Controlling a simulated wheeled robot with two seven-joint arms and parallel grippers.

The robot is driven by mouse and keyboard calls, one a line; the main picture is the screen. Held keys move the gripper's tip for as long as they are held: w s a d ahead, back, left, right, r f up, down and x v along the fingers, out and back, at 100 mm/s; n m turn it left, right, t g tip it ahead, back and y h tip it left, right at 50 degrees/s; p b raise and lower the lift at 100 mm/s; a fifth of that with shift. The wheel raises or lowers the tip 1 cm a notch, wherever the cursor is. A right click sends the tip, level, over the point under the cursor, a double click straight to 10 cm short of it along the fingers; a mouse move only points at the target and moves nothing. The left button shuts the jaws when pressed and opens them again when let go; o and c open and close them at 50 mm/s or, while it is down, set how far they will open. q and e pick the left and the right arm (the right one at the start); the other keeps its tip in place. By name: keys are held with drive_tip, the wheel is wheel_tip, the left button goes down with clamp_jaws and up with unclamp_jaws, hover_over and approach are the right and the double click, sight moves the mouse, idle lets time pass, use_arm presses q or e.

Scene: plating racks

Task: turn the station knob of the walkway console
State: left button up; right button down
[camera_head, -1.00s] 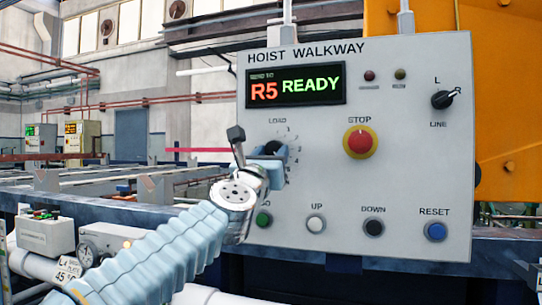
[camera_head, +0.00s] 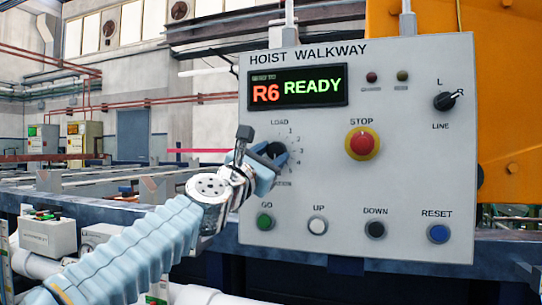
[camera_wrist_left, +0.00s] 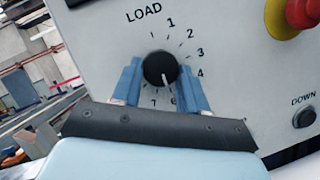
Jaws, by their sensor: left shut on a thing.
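The grey walkway console (camera_head: 410,150) headed HOIST WALKWAY faces me. Its black round station knob (camera_wrist_left: 160,68) sits inside a dial numbered from 1, under the word LOAD. In the wrist view the knob's white mark points down, toward the partly hidden 6. My left gripper (camera_head: 270,163) is shut on the knob, with one blue finger on each side of it. In the head view the gripper covers part of the dial. The display (camera_head: 298,88) reads R6 READY. My right gripper is not in view.
A red STOP button (camera_head: 362,143) on a yellow base is right of the dial. GO (camera_head: 264,221), UP (camera_head: 317,226), DOWN (camera_head: 375,229) and RESET (camera_head: 437,233) buttons line the bottom. A LINE switch (camera_head: 444,101) is at upper right.

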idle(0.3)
use_arm(q)
drive_tip(key=o, duration=1)
drive_tip(key=shift+o, duration=0.2)
drive_tip(key=shift+s+f, duration=0.1)
drive_tip(key=shift+s+a+f+b, duration=0.15)
drive_tip(key=shift+s+a+b, duration=0.15)
drive_tip(key=shift+b, duration=0.1)
drive_tip(key=b+v, duration=0.4)
drive_tip(key=v, duration=0.8)
drive_tip(key=shift+s+a+b, duration=0.2)
drive_tip(key=shift+s+b, duration=0.15)
drive_tip(key=shift+b, duration=0.05)
